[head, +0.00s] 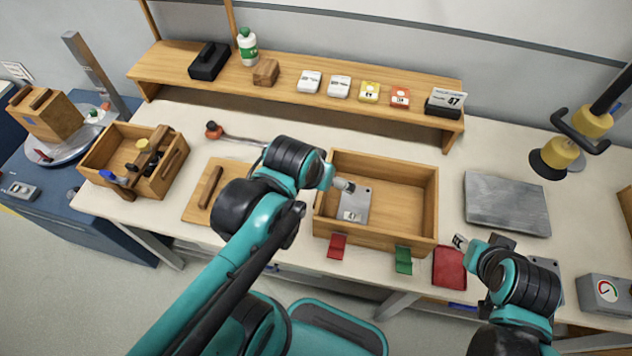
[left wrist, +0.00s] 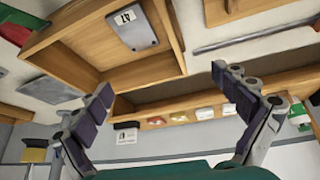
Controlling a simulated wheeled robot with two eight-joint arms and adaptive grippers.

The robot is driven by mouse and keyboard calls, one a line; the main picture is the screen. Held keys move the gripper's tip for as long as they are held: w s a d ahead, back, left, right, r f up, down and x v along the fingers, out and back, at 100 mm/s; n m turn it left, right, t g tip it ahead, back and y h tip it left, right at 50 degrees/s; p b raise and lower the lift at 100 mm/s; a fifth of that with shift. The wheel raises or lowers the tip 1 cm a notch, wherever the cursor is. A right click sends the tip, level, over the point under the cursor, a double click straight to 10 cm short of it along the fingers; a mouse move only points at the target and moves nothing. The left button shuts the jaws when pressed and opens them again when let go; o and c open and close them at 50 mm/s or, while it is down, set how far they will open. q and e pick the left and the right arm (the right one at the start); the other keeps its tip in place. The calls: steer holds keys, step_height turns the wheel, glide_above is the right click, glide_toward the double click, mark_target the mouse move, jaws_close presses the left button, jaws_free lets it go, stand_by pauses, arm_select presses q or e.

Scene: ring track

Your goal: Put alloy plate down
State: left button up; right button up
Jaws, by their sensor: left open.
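A grey alloy plate (head: 355,206) with a white label lies inside the wooden tray (head: 428,205), towards its left side. The left wrist view also shows the plate (left wrist: 131,29) flat on the tray floor, clear of the fingers. My left gripper (head: 346,186) is over the left part of the tray, beside the plate. Its two dark-padded fingers (left wrist: 165,95) are spread wide with nothing between them. My right gripper (head: 466,244) is low at the right, near a red tray; its fingers are too small and hidden to judge.
A red tab (head: 337,246) and a green tab (head: 404,260) sit at the tray's front. A large grey slab (head: 507,204) lies to the right, beside a red tray (head: 449,267). A shelf (head: 290,92) with small boxes runs behind. A wooden tool caddy (head: 112,150) stands left.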

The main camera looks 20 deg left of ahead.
arm_select(q)
steer(key=shift+s+a+t, duration=0.3)
steer(key=shift+s+t, duration=0.05)
steer(key=shift+s, duration=0.15)
steer(key=shift+s+a+t, duration=0.25)
steer(key=shift+s+t, duration=0.1)
steer(key=shift+s, duration=0.1)
steer(key=shift+f, duration=0.1)
step_height(320, 180, down, 4)
steer(key=b, duration=0.3)
steer(key=shift+r+b, duration=0.25)
steer(key=shift+b, duration=0.05)
steer(key=shift+r, duration=0.25)
